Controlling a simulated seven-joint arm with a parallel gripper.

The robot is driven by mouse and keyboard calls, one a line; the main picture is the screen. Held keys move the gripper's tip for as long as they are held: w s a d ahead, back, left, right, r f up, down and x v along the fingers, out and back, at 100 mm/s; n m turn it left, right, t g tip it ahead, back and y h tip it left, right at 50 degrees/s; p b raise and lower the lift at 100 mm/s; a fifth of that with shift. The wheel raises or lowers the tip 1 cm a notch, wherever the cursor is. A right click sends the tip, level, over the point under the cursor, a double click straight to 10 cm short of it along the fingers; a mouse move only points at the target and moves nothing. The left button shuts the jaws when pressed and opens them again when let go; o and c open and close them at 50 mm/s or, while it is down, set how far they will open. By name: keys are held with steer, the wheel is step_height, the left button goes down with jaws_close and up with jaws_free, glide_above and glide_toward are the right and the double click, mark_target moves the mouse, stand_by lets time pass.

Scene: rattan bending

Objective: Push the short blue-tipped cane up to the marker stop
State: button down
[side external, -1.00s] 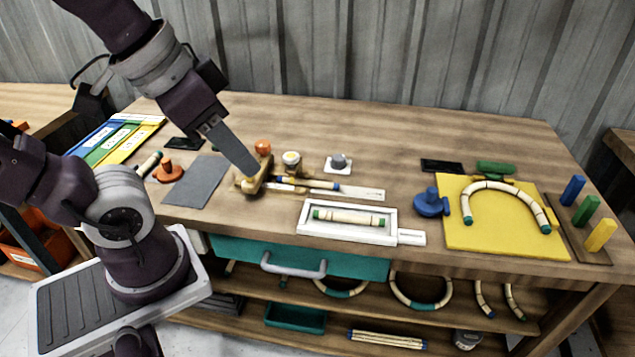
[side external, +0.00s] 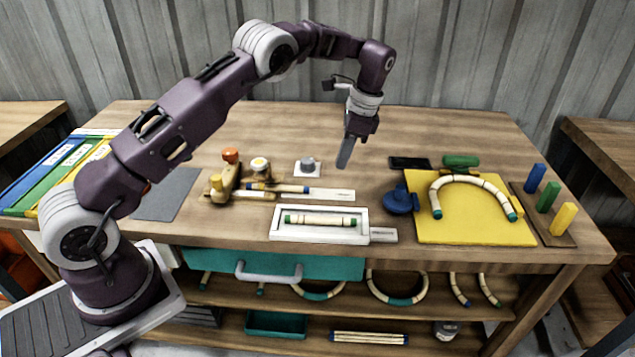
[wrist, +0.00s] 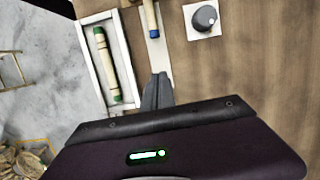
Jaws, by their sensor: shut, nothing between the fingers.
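The short blue-tipped cane (side external: 283,187) lies along a white strip (side external: 332,194), its right blue tip over the strip. The cane's blue end (wrist: 154,30) also shows at the top of the wrist view. The strip's bare part runs from that tip toward my fingers. My gripper (side external: 344,163) is shut and empty, above the table near the strip's right end. In the wrist view its fingers (wrist: 157,88) point along the strip, apart from the cane. A wooden fixture (side external: 226,187) with a yellow peg and an orange knob stands at the cane's left. I cannot tell which part is the marker stop.
A white tray (side external: 275,236) with a green-tipped cane (side external: 319,220) lies in front of the strip. A grey dial (side external: 308,163) sits behind it. A blue clamp-like piece (side external: 399,200) and a yellow board (side external: 460,232) with a bent cane stand to the right.

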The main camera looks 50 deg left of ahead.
mark_target(300, 187)
steer(key=x, duration=0.7)
steer(key=shift+s+f, duration=0.1)
steer(key=shift+f, duration=0.2)
steer(key=shift+s+a+f, duration=0.2)
steer(key=shift+s+a, duration=0.7)
steer(key=shift+a, duration=0.05)
steer(key=shift+s+a, duration=0.55)
steer(key=shift+s+a, duration=1.3)
steer(key=shift+s, duration=0.1)
